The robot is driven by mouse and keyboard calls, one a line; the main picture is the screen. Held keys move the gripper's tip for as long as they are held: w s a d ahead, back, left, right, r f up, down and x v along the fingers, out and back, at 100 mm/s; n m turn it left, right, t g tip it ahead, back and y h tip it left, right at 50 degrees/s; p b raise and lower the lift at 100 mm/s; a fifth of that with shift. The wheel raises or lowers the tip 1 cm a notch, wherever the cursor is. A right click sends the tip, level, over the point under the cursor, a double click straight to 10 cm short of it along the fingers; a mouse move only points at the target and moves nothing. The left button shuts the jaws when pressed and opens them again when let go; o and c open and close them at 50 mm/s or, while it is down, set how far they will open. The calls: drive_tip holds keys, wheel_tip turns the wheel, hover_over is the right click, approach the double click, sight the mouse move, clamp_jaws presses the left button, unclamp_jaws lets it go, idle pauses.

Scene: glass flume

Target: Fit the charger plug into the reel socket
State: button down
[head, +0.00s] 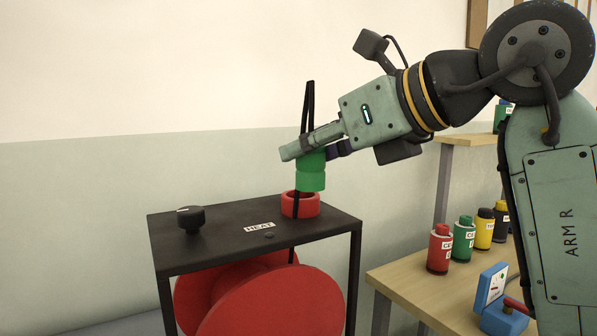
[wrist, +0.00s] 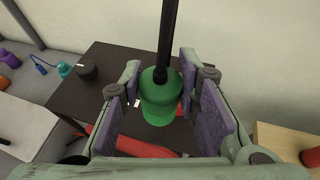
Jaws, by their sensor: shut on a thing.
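My gripper (head: 303,151) is shut on a green stepped cylinder, which I take to be the charger plug (head: 312,177). It is held a little above a red ring (head: 300,204), apparently the reel socket, on top of a black stand. The plug looks nearly upright and slightly right of the ring's middle. A black cable (head: 308,110) loops above the plug and runs down to the ring. In the wrist view the plug (wrist: 158,103) sits between the purple finger pads, with the cable (wrist: 167,35) rising from it.
The black stand (head: 255,228) carries a dark knob (head: 190,218) and a HEAT label (head: 259,227). A red reel (head: 270,300) hangs beneath it. A wooden bench (head: 400,283) at right holds several coloured bottles and a blue device (head: 494,290). Space left of the plug is clear.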

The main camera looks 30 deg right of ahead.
sight(299, 170)
drive_tip(key=w, duration=0.1)
drive_tip(key=w+d, duration=0.1)
drive_tip(key=w, duration=0.3)
drive_tip(key=shift+d+f, duration=0.25)
drive_tip(key=shift+d, duration=0.1)
wheel_tip(299, 170, down, 4)
drive_tip(key=b, duration=0.3)
drive_tip(key=shift+r, duration=0.1)
drive_tip(key=c, duration=1.4)
unclamp_jaws()
drive_tip(key=shift+w, duration=0.2)
drive_tip(key=shift+c, duration=0.2)
drive_tip(key=shift+o, duration=1.1)
drive_tip(key=shift+s+r, duration=0.1)
